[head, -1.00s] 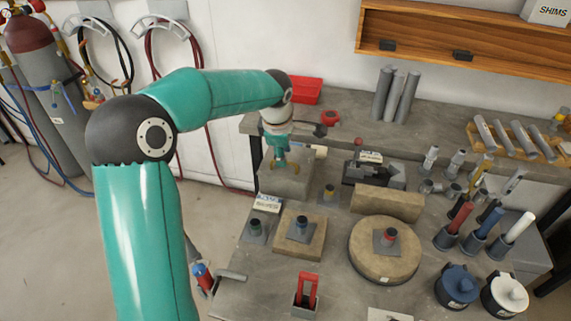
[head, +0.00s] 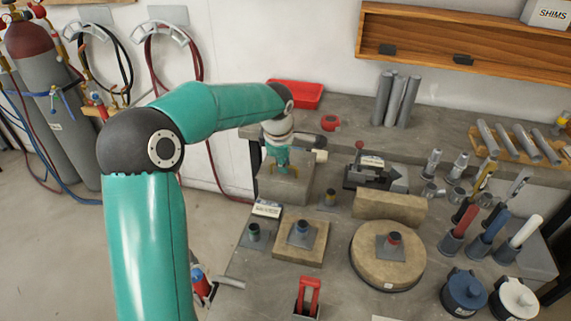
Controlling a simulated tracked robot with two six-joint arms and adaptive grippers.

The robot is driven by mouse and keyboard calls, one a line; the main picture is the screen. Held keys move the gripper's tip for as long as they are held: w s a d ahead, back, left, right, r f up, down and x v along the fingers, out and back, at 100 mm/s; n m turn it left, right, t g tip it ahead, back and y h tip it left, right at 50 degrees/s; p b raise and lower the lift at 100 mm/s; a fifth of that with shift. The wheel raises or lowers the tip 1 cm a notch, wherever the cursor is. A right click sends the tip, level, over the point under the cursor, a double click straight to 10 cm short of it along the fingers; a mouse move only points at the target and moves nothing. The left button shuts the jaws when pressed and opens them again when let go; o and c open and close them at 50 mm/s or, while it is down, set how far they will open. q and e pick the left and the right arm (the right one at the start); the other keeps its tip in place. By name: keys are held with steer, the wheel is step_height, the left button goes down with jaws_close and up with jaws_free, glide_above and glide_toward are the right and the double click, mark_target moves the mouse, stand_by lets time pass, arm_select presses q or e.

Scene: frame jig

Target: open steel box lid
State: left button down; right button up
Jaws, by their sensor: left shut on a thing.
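The steel box (head: 285,188) is a grey block-like box near the back left of the bench, and its lid looks closed. My left gripper (head: 279,167) points down onto the top of the box. It is shut on what looks like the yellowish handle of the lid, mostly hidden by the fingers. I see no clear gap between lid and box. My right gripper is not in view.
A red tray (head: 297,95) stands behind the arm. A toggle clamp (head: 372,178) and a tan block (head: 390,207) are right of the box. A round tan disc (head: 365,262) and a square tan plate (head: 313,249) lie in front.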

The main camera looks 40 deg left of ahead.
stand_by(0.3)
arm_select(q)
steer(key=shift+w+a+r+p, duration=0.1)
steer(key=shift+w+r+p, duration=0.05)
steer(key=shift+r+p, duration=0.35)
steer(key=shift+w+a+r+p, duration=0.1)
steer(key=shift+w+r+p, duration=0.05)
steer(key=shift+r+p, duration=0.35)
steer(key=shift+w+a+r, duration=0.1)
steer(key=shift+w+r, duration=0.1)
steer(key=shift+r, duration=0.05)
steer(key=shift+w+a+r+p, duration=0.1)
steer(key=shift+w+r+p, duration=0.1)
steer(key=shift+r+p, duration=0.35)
steer(key=shift+w+a+r+p, duration=0.15)
steer(key=shift+r+p, duration=0.2)
steer(key=shift+p, duration=0.3)
steer(key=shift+w+r+p, duration=0.2)
steer(key=shift+p, duration=0.1)
steer(key=shift+w+f, duration=0.1)
